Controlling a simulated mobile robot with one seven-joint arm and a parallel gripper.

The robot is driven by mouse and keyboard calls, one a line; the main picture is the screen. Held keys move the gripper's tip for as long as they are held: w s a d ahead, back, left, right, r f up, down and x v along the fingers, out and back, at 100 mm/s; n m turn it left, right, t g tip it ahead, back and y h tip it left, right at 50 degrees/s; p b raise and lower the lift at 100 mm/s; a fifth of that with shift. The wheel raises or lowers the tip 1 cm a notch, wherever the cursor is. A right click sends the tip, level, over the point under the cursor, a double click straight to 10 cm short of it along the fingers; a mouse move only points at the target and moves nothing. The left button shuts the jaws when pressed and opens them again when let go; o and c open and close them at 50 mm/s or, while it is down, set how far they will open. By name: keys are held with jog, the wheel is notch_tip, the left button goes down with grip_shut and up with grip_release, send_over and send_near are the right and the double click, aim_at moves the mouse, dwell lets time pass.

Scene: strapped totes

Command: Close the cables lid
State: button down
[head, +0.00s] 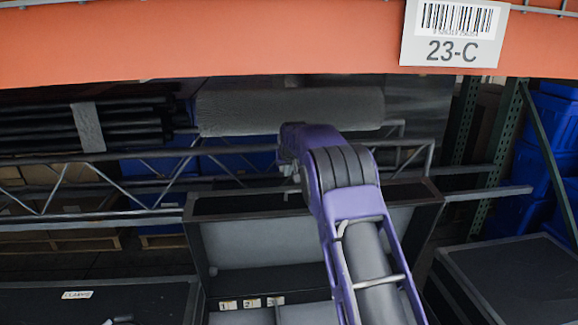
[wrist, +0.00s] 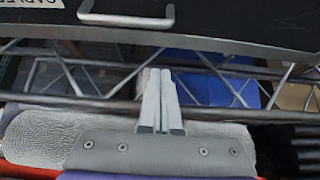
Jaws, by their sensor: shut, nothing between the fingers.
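The cables lid (wrist: 230,22) crosses the top of the wrist view as a dark panel. It carries a grey bar handle (wrist: 125,18) and a partly cut-off white label. In the head view an open tote stands in the middle; its raised lid (head: 245,206) shows a dark frame and grey inside. My gripper (wrist: 160,76) is shut and empty, its pale fingers together and apart from the handle in the picture. In the head view my purple arm reaches up across the tote and hides part of the lid; the fingers are mostly hidden.
An orange beam (head: 200,40) with a 23-C sign crosses above. A grey roll (head: 290,110) and dark tubes (head: 90,125) lie behind on a metal truss. A closed clamps tote (head: 110,305) is at left, another dark lid (head: 510,285) at right.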

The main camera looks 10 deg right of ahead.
jog(key=x, duration=0.4)
jog(key=shift+s+f, duration=0.35)
jog(key=shift+s, duration=0.55)
jog(key=shift+s+f, duration=0.3)
jog(key=shift+s, duration=0.65)
jog(key=shift+s, duration=0.1)
